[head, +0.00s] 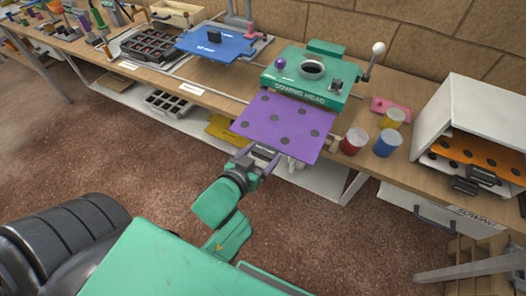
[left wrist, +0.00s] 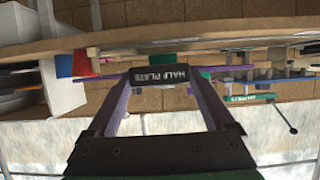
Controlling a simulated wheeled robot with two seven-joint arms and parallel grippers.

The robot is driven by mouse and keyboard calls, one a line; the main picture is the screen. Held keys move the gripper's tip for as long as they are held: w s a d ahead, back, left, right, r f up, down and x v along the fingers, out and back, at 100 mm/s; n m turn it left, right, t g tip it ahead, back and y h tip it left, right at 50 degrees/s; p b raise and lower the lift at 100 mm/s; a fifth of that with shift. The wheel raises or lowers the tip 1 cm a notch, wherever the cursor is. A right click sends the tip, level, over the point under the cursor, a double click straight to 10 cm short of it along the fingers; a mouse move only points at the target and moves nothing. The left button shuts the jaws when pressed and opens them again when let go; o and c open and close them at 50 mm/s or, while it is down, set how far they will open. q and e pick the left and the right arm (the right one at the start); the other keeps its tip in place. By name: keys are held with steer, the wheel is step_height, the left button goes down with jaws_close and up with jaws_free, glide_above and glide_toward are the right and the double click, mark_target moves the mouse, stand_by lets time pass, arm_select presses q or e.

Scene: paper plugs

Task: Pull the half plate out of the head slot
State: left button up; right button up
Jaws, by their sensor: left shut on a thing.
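The half plate (head: 275,122) is a flat purple sheet with several dark round spots. It sticks out level over the table's front edge from the green sowing head (head: 292,92). Its far edge meets the sowing head's front, and I cannot tell how much is still inside the slot. My left gripper (head: 262,158) is at the plate's near edge, shut on its dark tab. In the left wrist view the tab, labelled HALF PLATE (left wrist: 160,77), sits between the fingertips. My right gripper is not in view.
A blue plate (head: 215,45) on a stand and a dark tray (head: 152,44) lie left. The floor before the table is clear.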

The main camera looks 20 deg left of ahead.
arm_select(q)
steer(key=shift+s+a, duration=0.1)
steer(key=shift+s, duration=1.45)
